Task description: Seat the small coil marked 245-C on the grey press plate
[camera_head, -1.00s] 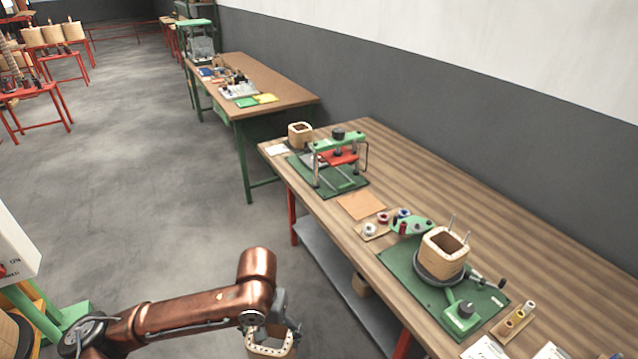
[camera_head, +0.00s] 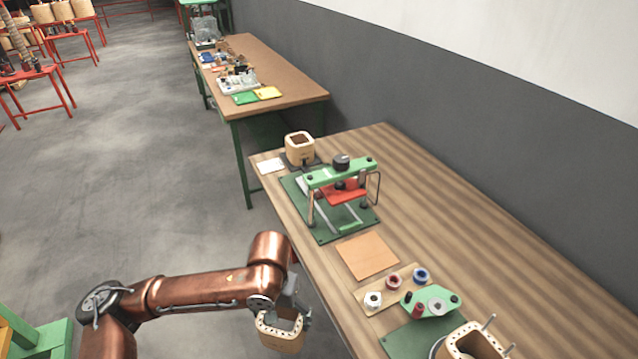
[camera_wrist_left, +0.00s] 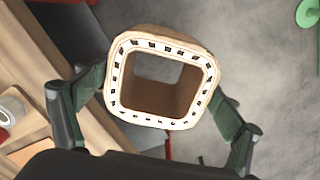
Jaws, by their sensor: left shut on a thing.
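My left gripper (camera_head: 283,316) is shut on a small tan square coil (camera_head: 281,338) with a pale rim. The coil hangs over the floor beside the near edge of the workbench. In the left wrist view the coil (camera_wrist_left: 122,98) sits between the two fingers, its hollow facing the camera; no marking is readable. A green press (camera_head: 343,172) with a red crosspiece (camera_head: 345,193) stands on a green base on the bench, ahead of the gripper and to its right. Grey metal (camera_head: 347,215) shows beneath the crosspiece; I cannot make out the plate clearly. My right gripper is out of view.
Another tan coil (camera_head: 299,150) stands behind the press, near a white card (camera_head: 270,165). An orange-brown sheet (camera_head: 367,255) and a board of small spools (camera_head: 393,283) lie nearer. A larger coil (camera_head: 466,340) is at the bottom right. Bare bench (camera_head: 440,220) lies right of the press.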

